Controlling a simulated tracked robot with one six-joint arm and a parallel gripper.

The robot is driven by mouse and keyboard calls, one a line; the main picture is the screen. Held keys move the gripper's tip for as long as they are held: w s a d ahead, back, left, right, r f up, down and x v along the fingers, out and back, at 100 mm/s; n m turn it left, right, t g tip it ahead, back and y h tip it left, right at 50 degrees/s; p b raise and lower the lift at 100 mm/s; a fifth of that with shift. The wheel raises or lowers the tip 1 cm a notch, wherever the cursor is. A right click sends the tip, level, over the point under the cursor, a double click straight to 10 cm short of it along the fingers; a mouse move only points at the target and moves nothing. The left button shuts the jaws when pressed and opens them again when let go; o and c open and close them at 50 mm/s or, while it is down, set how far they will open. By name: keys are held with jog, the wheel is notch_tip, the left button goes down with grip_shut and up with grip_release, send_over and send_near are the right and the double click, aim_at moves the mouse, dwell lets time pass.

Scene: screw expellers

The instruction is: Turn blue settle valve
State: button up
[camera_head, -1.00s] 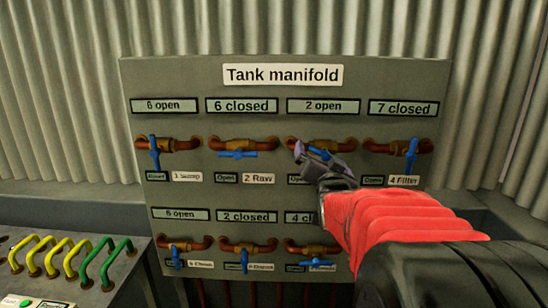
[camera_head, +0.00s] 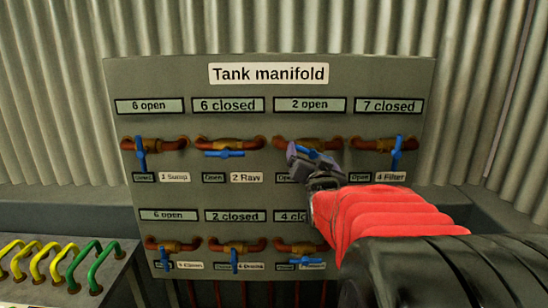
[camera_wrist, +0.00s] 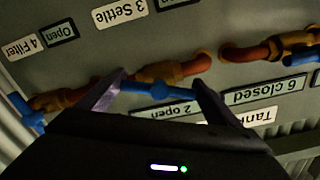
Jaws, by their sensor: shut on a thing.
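The blue settle valve has a blue handle (camera_head: 312,153) on a brass and copper pipe, third from the left in the manifold's upper row. Its display (camera_head: 317,105) reads "2 open". My gripper (camera_head: 313,160) is shut on this handle, with its head and red sleeve hiding most of the label below. In the upside-down wrist view, the blue handle (camera_wrist: 158,90) lies crosswise between my two purple-grey fingers. The "3 Settle" label (camera_wrist: 120,13) shows there.
Neighbouring blue handles are 2 Raw (camera_head: 220,153), lying level, and 4 Filter (camera_head: 397,152), hanging upright. A lower row of valves sits below my gripper. Yellow and green hoop handles (camera_head: 92,265) stand on a console at the lower left.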

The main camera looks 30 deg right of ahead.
jog(key=n, duration=0.4)
jog(key=shift+n, duration=0.4)
jog(key=o, duration=0.9)
jog(key=shift+s, duration=0.1)
